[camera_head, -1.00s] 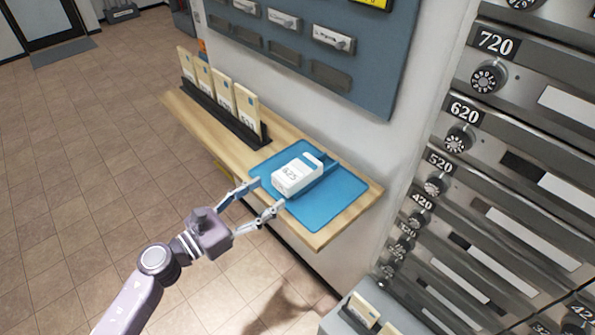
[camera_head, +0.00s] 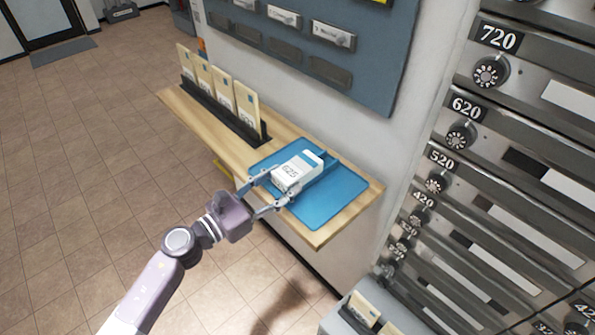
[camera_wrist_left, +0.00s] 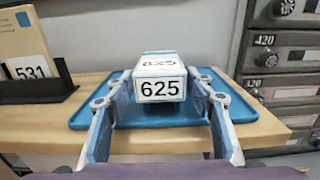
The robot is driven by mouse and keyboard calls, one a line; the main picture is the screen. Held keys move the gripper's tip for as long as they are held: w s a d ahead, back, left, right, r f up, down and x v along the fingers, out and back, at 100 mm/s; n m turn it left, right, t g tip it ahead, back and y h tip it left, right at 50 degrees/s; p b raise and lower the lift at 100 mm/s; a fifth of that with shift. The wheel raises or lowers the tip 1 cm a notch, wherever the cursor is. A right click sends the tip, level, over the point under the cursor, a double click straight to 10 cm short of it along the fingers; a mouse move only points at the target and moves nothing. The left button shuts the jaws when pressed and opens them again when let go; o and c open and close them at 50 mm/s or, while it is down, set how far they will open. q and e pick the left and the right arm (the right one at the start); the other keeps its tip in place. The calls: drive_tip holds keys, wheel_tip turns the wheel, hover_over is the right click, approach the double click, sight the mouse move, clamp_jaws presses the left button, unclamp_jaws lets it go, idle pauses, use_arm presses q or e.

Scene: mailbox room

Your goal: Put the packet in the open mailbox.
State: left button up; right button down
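The packet (camera_head: 298,171) is a white box marked 625. It sits on the blue tray (camera_head: 332,207) on the wooden shelf. My left gripper (camera_head: 269,190) is at the packet's near end, with its fingers spread on either side. In the left wrist view the packet (camera_wrist_left: 159,83) lies straight ahead between the two open fingers, with a gap visible on each side. No open mailbox door can be made out in these views. My right gripper is not in view.
A black rack (camera_head: 222,113) holds several upright envelopes left of the tray. A wall of numbered metal mailboxes (camera_head: 510,170) stands at the right. A grey bin with envelopes (camera_head: 362,308) is at the bottom. Open floor lies at the left.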

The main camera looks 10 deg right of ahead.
use_arm(q)
drive_tip(key=c, duration=0.6)
drive_tip(key=shift+r, duration=0.1)
drive_tip(key=shift+c, duration=0.2)
drive_tip(key=shift+r+p, duration=1.6)
drive_tip(key=shift+r, duration=0.35)
drive_tip(key=shift+s+a+f, duration=0.1)
drive_tip(key=shift+s+a, duration=0.1)
drive_tip(key=shift+a, duration=0.15)
drive_tip(key=b+v, duration=0.1)
drive_tip(key=v, duration=0.6)
drive_tip(key=shift+b, duration=0.35)
drive_tip(key=shift+a, duration=0.1)
